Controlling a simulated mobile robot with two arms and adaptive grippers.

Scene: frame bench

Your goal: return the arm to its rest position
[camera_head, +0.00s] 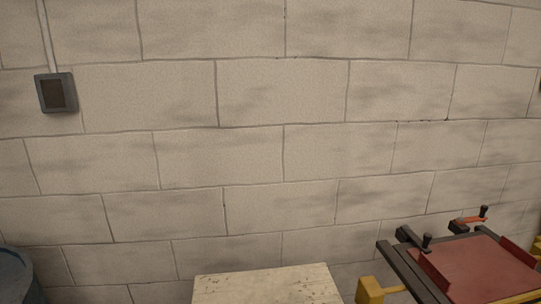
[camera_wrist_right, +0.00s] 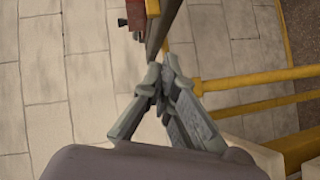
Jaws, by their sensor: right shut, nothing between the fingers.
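My right gripper (camera_wrist_right: 160,85) shows in the right wrist view, with its grey fingers brought together at the tips. It is shut and I see nothing between the fingers. Behind it are a dark metal bar and yellow rails; I cannot tell how far the fingertips are from them. Neither arm shows in the head view, and my left gripper is in no view.
A bench frame holding a red panel (camera_head: 478,268) with dark clamps stands at the lower right. A pale speckled tabletop (camera_head: 266,286) is at the bottom middle. A dark blue barrel (camera_head: 14,276) is at the lower left. Yellow rails (camera_wrist_right: 250,78) are near my right gripper. A block wall (camera_head: 280,150) stands behind.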

